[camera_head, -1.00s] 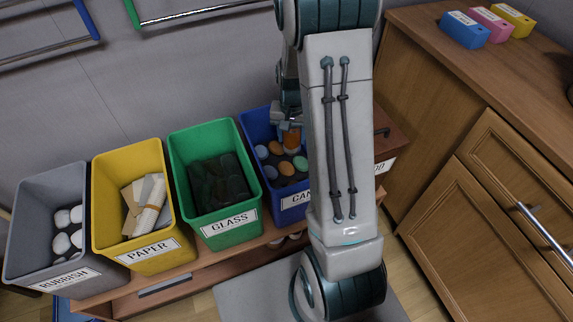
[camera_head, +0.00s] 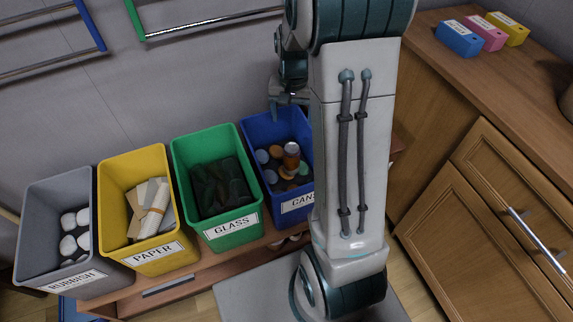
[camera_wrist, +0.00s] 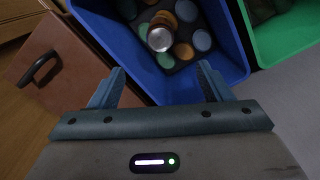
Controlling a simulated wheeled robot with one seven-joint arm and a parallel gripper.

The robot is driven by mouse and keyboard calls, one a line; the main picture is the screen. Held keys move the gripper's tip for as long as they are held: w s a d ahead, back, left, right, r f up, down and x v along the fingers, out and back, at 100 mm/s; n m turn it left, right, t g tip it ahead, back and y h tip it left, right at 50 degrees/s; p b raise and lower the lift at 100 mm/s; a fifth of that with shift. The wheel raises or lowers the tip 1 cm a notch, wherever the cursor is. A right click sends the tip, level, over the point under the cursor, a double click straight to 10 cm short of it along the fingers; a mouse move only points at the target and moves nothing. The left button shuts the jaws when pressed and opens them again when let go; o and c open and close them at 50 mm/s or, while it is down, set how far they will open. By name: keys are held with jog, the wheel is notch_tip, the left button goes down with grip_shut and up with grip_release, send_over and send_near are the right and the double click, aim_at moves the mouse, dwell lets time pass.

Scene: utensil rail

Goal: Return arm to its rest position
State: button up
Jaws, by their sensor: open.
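My gripper (camera_wrist: 160,88) is open and empty in the wrist view, its two fingers apart over the near edge of the blue bin (camera_wrist: 110,45). In the head view my gripper (camera_head: 282,103) is small and partly hidden behind my arm, just above the back left of the blue bin (camera_head: 262,130). An orange-brown can (camera_head: 291,155) with a silver end stands among several round lids or cans in that bin. The can also shows in the wrist view (camera_wrist: 160,38), apart from the fingers.
A green glass bin (camera_head: 232,228), a yellow paper bin (camera_head: 115,195) and a grey rubbish bin (camera_head: 40,225) stand to the left on a wooden shelf. A wooden cabinet (camera_head: 480,180) with small coloured blocks on top is at the right. Rails (camera_head: 215,25) run along the wall.

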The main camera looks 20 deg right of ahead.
jog(key=shift+r, duration=1.6)
jog(key=s+a+r+n+t+p, duration=0.1)
jog(key=s+a+r+n+p, duration=0.1)
jog(key=s+r+p, duration=0.3)
jog(key=s+a+r+n+t+p, duration=0.1)
jog(key=s+a+r+p, duration=0.3)
jog(key=r+p, duration=0.5)
jog(key=s+a+r+n+p, duration=0.2)
jog(key=s+r+p, duration=0.5)
jog(key=r, duration=0.8)
jog(key=shift+s+a+n+t, duration=0.4)
jog(key=shift+s+a, duration=0.3)
jog(key=shift+s, duration=0.05)
